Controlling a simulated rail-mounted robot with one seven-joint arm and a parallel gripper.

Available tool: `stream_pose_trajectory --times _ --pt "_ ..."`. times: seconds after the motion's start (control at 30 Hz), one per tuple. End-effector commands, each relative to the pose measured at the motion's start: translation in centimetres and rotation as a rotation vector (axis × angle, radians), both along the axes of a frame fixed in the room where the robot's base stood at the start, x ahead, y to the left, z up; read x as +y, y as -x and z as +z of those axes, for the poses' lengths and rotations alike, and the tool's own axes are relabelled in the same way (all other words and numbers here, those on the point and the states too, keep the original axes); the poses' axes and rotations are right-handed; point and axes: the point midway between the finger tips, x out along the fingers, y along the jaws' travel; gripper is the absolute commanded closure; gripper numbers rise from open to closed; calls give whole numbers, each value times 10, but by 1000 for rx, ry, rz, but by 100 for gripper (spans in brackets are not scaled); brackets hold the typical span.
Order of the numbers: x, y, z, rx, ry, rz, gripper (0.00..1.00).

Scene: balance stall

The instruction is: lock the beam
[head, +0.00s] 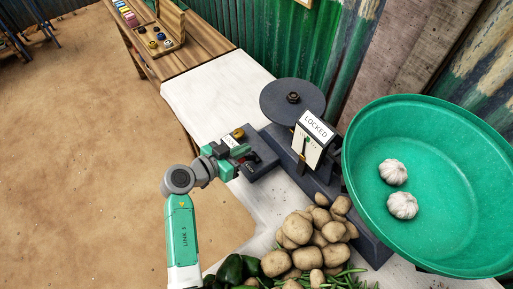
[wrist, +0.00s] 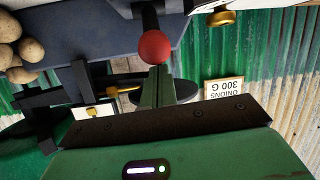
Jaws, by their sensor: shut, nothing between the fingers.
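The balance has a dark base (head: 318,185), a round dark plate (head: 292,101) and a wide green pan (head: 437,235) holding two garlic bulbs (head: 398,188). A white sign reading LOCKED (head: 317,126) stands upright on its post, above a pale pointer scale (head: 306,150). A lever with a red ball knob (wrist: 154,46) shows in the wrist view, on a dark shaft. My gripper (head: 244,157) is beside the lever's dark box, left of the post. Its shut, empty green fingers (wrist: 158,82) end right by the red knob; I cannot tell whether they touch it.
Potatoes (head: 307,236), green peppers (head: 232,268) and beans (head: 337,279) lie in front of the balance. A brass knob (head: 238,133) sits on the box near my gripper. An onions sign (wrist: 228,88) hangs on the wall. The white tabletop (head: 215,88) at back left is clear.

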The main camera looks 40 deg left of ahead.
Motion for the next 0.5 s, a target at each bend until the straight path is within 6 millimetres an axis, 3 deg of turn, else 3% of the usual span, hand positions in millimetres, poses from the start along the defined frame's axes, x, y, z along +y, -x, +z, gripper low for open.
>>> stream_pose_trajectory --times 0.5 --pt "4 19 -11 -6 -3 1 100"
